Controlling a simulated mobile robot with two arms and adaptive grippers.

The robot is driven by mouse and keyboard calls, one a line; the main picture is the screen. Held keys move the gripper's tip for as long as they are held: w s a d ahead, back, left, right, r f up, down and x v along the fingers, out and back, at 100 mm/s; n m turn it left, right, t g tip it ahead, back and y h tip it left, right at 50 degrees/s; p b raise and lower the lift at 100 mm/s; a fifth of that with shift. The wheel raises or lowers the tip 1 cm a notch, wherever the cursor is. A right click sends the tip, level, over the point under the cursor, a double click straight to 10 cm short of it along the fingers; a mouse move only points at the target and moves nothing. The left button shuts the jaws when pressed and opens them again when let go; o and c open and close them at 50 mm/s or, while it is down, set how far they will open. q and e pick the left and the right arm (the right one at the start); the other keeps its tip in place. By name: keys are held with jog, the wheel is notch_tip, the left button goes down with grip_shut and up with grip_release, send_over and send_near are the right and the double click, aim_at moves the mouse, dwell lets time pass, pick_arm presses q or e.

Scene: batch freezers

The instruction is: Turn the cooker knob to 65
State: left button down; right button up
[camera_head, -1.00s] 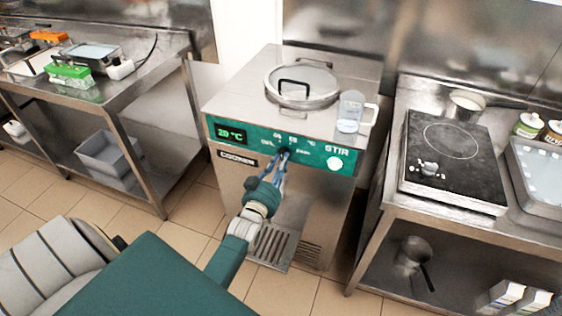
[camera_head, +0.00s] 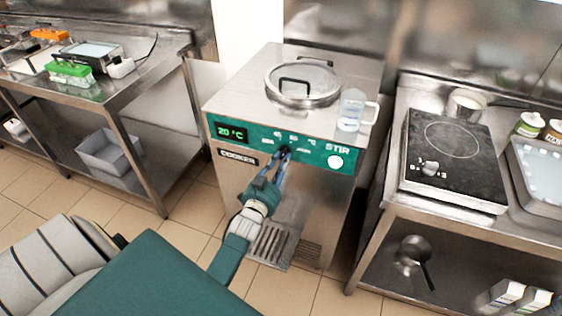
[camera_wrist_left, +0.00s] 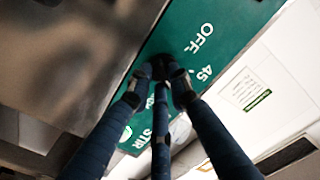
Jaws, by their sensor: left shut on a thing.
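The cooker (camera_head: 290,185) is a steel box with a green front panel. Its green display (camera_head: 232,132) reads 20 °C. The dark cooker knob (camera_head: 284,150) sits mid-panel, mostly hidden by my fingers. My left gripper (camera_head: 282,157) is shut on the knob, reaching up from below. In the left wrist view the fingers of the left gripper (camera_wrist_left: 163,75) close around the dark knob (camera_wrist_left: 160,66), with the labels OFF and 45 beside it. The knob's pointer cannot be made out. My right gripper is not in view.
A lidded opening (camera_head: 301,84) and a clear jug (camera_head: 350,110) are on the cooker's top. A round white STIR button (camera_head: 335,162) is right of the knob. A hot plate (camera_head: 455,155) stands on the right counter, and a steel table (camera_head: 150,75) is at left.

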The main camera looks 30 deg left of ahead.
pick_arm(q)
jog(key=c, duration=1.6)
grip_release()
jog(key=v, duration=1.2)
